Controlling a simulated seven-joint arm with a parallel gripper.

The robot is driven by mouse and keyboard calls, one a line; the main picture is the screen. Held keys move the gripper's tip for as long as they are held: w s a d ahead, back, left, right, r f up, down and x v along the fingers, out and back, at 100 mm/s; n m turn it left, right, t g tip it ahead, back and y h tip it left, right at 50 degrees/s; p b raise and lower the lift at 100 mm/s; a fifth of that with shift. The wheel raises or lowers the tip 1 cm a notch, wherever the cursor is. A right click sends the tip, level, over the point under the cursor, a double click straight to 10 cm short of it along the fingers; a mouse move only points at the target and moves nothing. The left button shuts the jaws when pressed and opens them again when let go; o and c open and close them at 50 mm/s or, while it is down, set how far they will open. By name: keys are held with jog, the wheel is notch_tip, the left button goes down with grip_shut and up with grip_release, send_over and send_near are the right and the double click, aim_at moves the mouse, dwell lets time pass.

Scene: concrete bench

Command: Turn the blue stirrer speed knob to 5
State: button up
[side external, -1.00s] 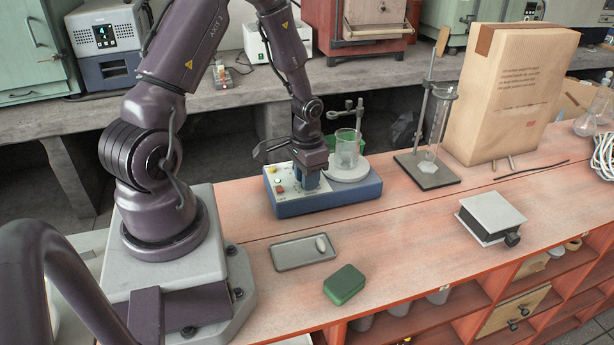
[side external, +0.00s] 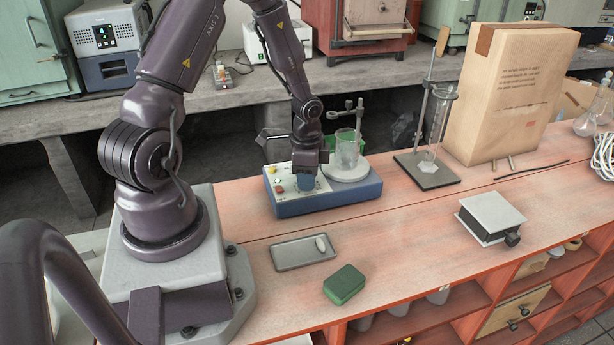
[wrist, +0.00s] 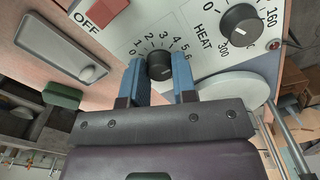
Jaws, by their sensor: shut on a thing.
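The hotplate stirrer (side external: 340,198) has a blue base and a pale control panel, and stands on the red bench. In the wrist view the speed knob (wrist: 159,66) is dark, not blue, and sits inside a scale from 0 to 6. My gripper (side external: 307,186) points down at the panel. In the wrist view its blue fingers (wrist: 161,78) are on both sides of the speed knob, shut on it. The exact number its pointer faces is hard to tell. The side view hides the knob behind the fingers.
A dark heat knob (wrist: 239,25) and a red OFF switch (wrist: 104,10) are near the fingers. A glass beaker (side external: 347,150) stands on the stirrer's plate. A grey tray (side external: 290,257) and green box (side external: 344,284) lie in front. Bench to the right is partly clear.

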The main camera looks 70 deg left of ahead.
dwell(0.4)
jog(key=o, duration=0.9)
jog(key=shift+o, duration=0.2)
jog(key=shift+r, duration=0.1)
notch_tip(320, 180, up, 13)
